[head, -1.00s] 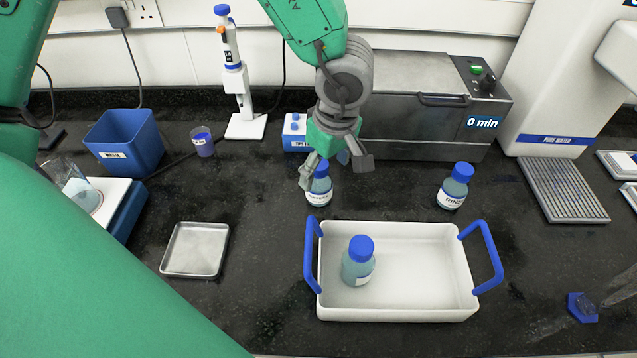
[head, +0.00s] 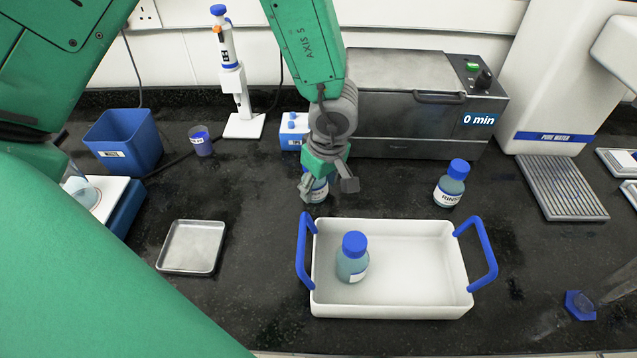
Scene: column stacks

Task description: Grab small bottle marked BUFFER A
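A small bottle (head: 319,194) with a white label stands on the dark bench behind the white tray. Its cap and upper part are hidden by my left gripper (head: 328,190), and its label is too small and covered to read surely. The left gripper points down over this bottle, with one finger at its left side and the other apart from it on the right. The fingers are spread. My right gripper is not in view.
A white tray (head: 440,309) with blue handles holds another blue-capped bottle (head: 352,265). A bottle labelled RINSE (head: 449,190) stands at right. Behind are a metal bath (head: 405,135), a blue tip box (head: 291,141) and a pipette stand (head: 243,125). A metal dish (head: 191,247) lies left.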

